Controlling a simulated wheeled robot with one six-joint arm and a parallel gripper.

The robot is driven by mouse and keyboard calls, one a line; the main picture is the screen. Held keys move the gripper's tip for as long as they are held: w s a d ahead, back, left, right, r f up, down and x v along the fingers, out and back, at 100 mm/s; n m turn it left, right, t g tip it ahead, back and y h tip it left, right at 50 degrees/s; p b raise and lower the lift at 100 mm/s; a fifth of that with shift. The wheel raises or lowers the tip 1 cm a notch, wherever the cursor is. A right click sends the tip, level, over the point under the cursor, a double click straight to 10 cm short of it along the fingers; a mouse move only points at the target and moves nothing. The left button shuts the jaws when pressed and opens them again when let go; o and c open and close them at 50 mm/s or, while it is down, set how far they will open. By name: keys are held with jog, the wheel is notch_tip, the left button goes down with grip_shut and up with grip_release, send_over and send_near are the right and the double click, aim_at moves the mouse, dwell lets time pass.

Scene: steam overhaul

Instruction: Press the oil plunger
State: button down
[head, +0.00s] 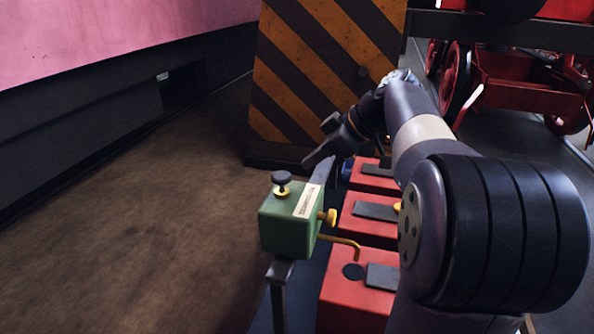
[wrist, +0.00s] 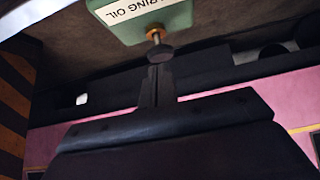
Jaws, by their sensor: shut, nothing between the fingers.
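The green oil box (head: 285,227) stands on a dark post at the centre of the head view. Its plunger (head: 281,178) is a dark round knob on a brass collar on top, standing up. In the wrist view the oil box (wrist: 155,22) is at the top, its label upside down, with the plunger knob (wrist: 160,52) pointing toward me. My gripper (head: 308,163) is shut and empty, up and right of the knob in the head view. In the wrist view my gripper's fingertips (wrist: 160,70) appear just below the knob. Whether they touch it I cannot tell.
A brass knob (head: 329,216) and a bent brass spout (head: 343,241) stick out from the box's right side. Red blocks (head: 367,223) with grey plates line up to the right. A striped panel (head: 310,75) stands behind. The brown floor (head: 150,240) at left is clear.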

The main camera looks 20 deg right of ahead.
jog(key=shift+v, duration=1.75)
jog(key=w+a+p, duration=0.3)
jog(key=w+a, duration=0.1)
jog(key=a, duration=0.2)
jog(key=v, duration=0.9)
jog(key=shift+f, duration=0.2)
